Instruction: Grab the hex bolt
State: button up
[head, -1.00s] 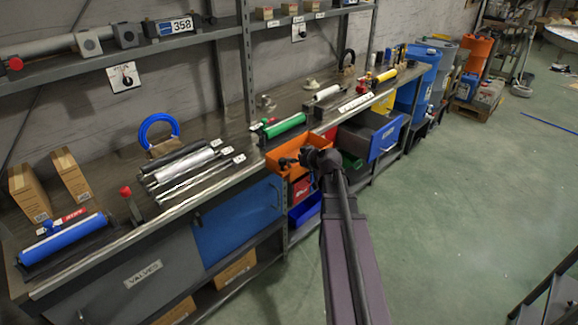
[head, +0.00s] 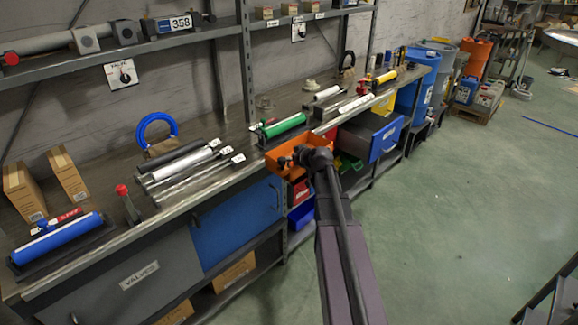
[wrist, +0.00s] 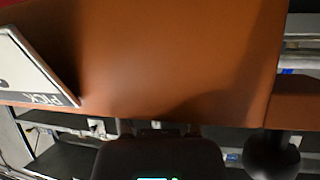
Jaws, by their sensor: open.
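I cannot make out a hex bolt in either view. My gripper (head: 291,157) is dark and open, and shows in the head view over the orange bin (head: 274,166) at the front of the bench. My gripper and wrist cover part of the bin's inside. In the wrist view a plain orange surface (wrist: 170,60) fills most of the picture, with a white label (wrist: 28,75) reading "PICK" upside down at left. Nothing is seen held between the fingers.
The bench top (head: 120,222) holds a green cylinder (head: 284,125), silver rods (head: 188,163) and a blue cylinder (head: 57,240). A blue drawer (head: 384,138) juts out right of the bin. Open green floor (head: 470,210) lies to the right.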

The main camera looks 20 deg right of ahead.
dwell(0.4)
grip_shut()
jog(key=shift+r, duration=0.2)
notch_tip(320, 180, up, 10)
jog(key=p, duration=1)
jog(key=shift+f, duration=0.2)
dwell(0.6)
